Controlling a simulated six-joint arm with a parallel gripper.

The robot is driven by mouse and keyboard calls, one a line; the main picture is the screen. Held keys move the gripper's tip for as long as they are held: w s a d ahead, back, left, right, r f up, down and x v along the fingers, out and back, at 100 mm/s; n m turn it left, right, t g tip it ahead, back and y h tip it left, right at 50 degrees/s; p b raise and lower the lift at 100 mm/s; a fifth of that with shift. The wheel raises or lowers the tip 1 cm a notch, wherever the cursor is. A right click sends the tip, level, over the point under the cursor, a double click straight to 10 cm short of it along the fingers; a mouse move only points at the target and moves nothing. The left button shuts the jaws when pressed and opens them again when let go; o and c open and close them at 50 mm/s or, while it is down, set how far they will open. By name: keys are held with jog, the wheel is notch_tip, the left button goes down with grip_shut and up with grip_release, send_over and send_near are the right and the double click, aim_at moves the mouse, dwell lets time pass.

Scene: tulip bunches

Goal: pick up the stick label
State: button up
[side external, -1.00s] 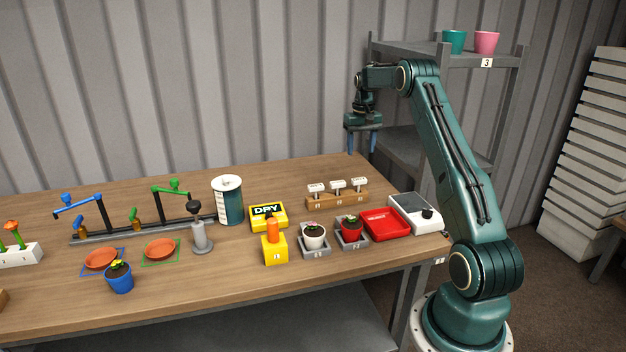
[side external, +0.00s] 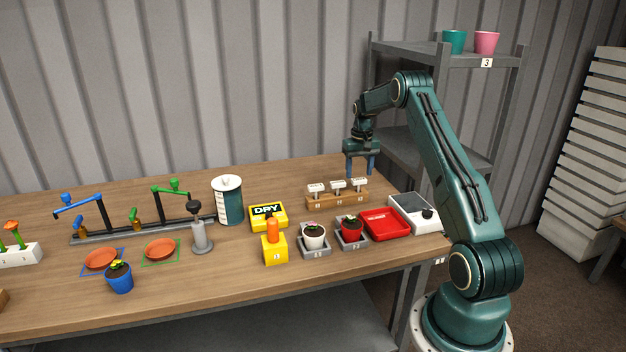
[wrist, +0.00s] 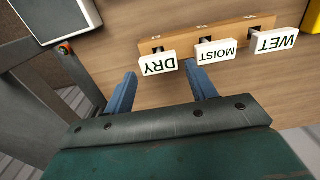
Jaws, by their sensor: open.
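Three white stick labels stand in a row in a wooden holder (side external: 350,199) towards the back right of the table. In the wrist view they read DRY (wrist: 158,64), MOIST (wrist: 216,51) and WET (wrist: 275,41), upside down. My gripper (side external: 360,172) points down just above and behind the right end of the holder in the side view. In the wrist view my gripper (wrist: 166,86) is open and empty, its blue fingers apart, with the DRY label near the gap between them. No finger appears to touch a label.
A red tray (side external: 385,224) and a white scale (side external: 413,213) lie to the right of the holder. Potted plants stand in front, including one in a red pot (side external: 351,231). A yellow DRY box (side external: 268,216) and a dark green canister (side external: 228,201) stand left. The table behind the holder is bare.

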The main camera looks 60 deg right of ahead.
aim_at(359, 179)
jog(key=shift+s+f, duration=0.1)
jog(key=shift+f, duration=2.3)
jog(key=c, duration=0.7)
